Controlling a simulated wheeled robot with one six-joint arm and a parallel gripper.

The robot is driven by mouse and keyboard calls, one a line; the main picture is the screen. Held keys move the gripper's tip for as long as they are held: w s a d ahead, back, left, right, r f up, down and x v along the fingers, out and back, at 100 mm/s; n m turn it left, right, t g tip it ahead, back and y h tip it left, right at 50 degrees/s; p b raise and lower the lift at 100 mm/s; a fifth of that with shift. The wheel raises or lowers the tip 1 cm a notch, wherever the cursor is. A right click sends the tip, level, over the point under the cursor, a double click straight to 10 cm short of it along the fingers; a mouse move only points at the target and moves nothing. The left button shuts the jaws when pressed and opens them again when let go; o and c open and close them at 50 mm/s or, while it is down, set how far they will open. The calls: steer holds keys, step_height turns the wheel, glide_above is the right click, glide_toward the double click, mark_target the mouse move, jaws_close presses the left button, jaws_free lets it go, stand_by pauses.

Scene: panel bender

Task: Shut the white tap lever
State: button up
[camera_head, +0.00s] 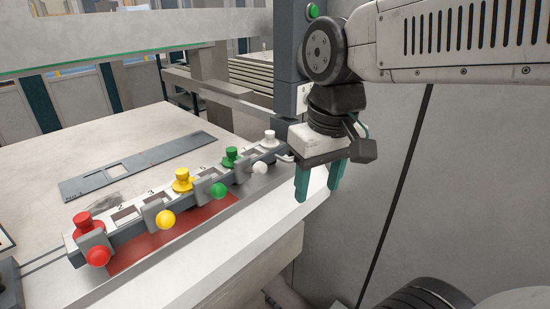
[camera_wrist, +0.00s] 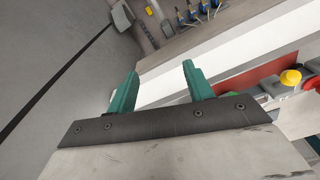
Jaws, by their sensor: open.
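The white tap (camera_head: 270,139) stands at the right end of a row of coloured taps, with a white knob on top. A white ball (camera_head: 260,168) sits at the front of the row beside it, below a grey piece. My gripper (camera_head: 318,187) is open and empty, with its green fingers pointing down, just right of the white tap and apart from it. In the wrist view my open gripper (camera_wrist: 161,80) has nothing between its fingers. I cannot make out the white tap there; the gripper body may hide it.
The green (camera_head: 231,157), yellow (camera_head: 182,180) and red (camera_head: 83,224) taps stand to the left, each with a ball in front. A flat grey plate (camera_head: 135,164) lies on the table behind. A grey wall (camera_head: 450,180) is at right. The white front ledge (camera_head: 225,250) is clear.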

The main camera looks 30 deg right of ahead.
step_height(320, 180, up, 3)
steer(key=g, duration=0.1)
glide_above(260, 162)
steer(key=shift+s+d+n+y, duration=0.2)
steer(key=shift+d+n+y, duration=0.1)
steer(key=shift+w+f, duration=0.2)
steer(key=f, duration=0.7)
steer(key=shift+a+f, duration=0.2)
steer(key=shift+a, duration=0.1)
jaws_close()
steer(key=shift+d, duration=0.1)
